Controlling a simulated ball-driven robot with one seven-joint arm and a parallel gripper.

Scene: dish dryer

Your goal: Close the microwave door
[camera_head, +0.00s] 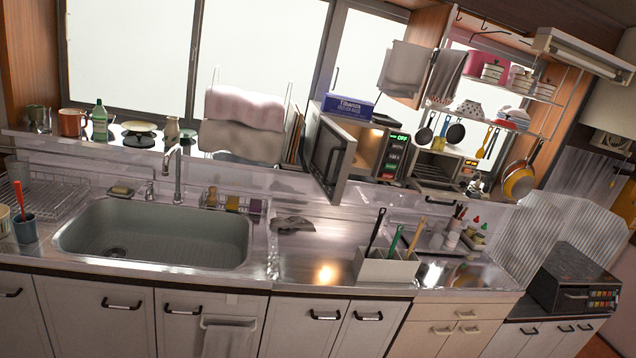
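The microwave (368,143) stands on the raised shelf behind the counter, right of the towels. Its dark-windowed door (329,157) is hinged on the left and stands wide open, swung out toward the counter. The lit interior shows between the door and the control panel. The panel (394,157) has a green lit display and several coloured buttons. My gripper is not in this view.
A white utensil holder (387,267) stands on the counter below the microwave. A toaster oven (437,169) sits right of it. The sink (155,235) and tall faucet (178,175) are to the left. Counter between cloth and utensil holder is clear.

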